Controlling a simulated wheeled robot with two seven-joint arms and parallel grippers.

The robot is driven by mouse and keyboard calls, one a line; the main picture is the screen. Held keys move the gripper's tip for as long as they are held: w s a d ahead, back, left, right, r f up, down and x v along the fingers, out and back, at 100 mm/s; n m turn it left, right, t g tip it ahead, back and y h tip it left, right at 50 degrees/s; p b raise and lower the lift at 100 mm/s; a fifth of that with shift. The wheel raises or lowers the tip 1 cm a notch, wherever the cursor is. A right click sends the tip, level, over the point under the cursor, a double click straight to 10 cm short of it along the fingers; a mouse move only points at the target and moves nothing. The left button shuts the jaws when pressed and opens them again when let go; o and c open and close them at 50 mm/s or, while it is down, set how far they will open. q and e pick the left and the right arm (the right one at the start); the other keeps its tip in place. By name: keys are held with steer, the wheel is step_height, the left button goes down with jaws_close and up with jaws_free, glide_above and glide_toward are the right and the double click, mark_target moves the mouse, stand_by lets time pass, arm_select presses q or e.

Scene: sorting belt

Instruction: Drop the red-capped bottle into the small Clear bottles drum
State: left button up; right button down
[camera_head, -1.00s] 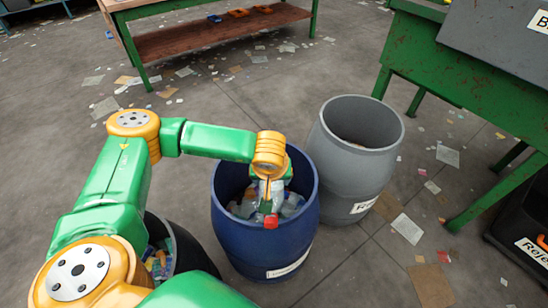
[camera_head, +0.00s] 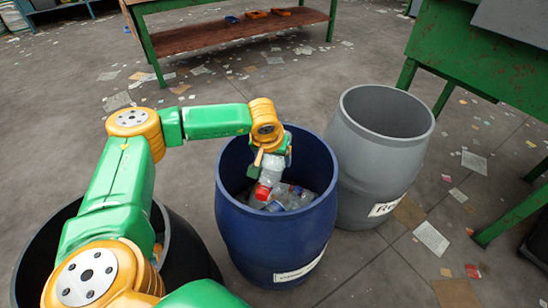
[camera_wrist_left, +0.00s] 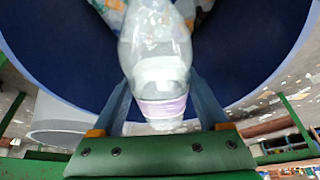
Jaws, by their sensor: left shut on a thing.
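A clear bottle with a red cap (camera_head: 262,191) hangs tilted, cap down, over the opening of the blue drum (camera_head: 262,240). My left gripper (camera_head: 271,157) is shut on the bottle near its upper end, at the drum's mouth. In the left wrist view the bottle (camera_wrist_left: 157,58) lies between the two fingers (camera_wrist_left: 162,104), with the blue drum's wall (camera_wrist_left: 245,45) around it; its cap is hidden there. Other clear bottles (camera_head: 292,199) lie inside the drum. The drum's white label (camera_head: 300,268) is too small to read. My right gripper is not in view.
A grey drum (camera_head: 362,165) stands close to the right of the blue one. A black drum (camera_head: 188,255) stands at left, partly behind my arm. A green bench (camera_head: 470,65) is at right, another table (camera_head: 235,30) at the back. Litter is scattered on the floor.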

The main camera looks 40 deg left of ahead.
mark_target(271, 161)
arm_select(q)
steer(key=o, duration=1.2)
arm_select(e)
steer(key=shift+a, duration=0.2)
arm_select(q)
steer(key=p+v, duration=0.1)
steer(key=v, duration=0.6)
steer(key=shift+p, duration=0.3)
steer(key=shift+s+r, duration=0.1)
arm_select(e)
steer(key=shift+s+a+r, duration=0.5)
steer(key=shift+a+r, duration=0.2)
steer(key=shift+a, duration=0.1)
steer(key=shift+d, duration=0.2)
